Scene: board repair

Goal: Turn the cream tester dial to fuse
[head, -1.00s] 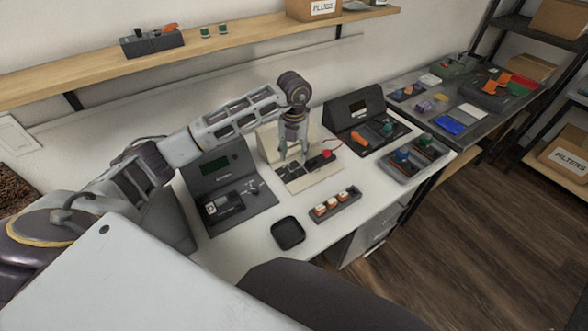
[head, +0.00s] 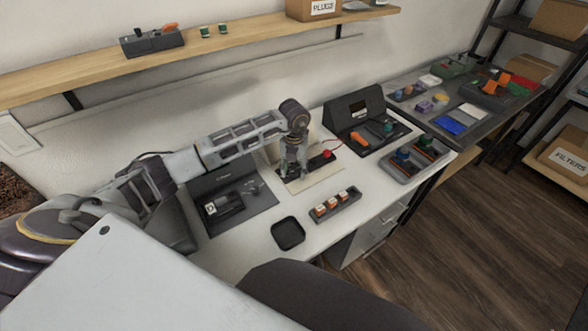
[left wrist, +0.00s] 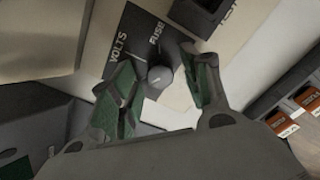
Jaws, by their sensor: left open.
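The cream tester (head: 322,178) stands on the white bench, with a red knob or button (head: 327,153) on its right side. My left gripper (head: 292,172) points down over its dark panel. In the left wrist view, the open left gripper (left wrist: 165,90) has its green-padded fingers on either side of the dark dial (left wrist: 161,72). The panel is lettered VOLTS on the left and FUSE above the dial. I cannot tell for certain which word the dial's mark points at, or whether the fingers touch it. My right gripper is not in view.
A dark grey tester (head: 250,200) stands left of the cream one and another dark tester (head: 370,140) right of it. In front are a small black tray (head: 288,233) and a holder with several orange-and-white fuses (head: 335,205). A grey tray (head: 412,170) holds colored parts.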

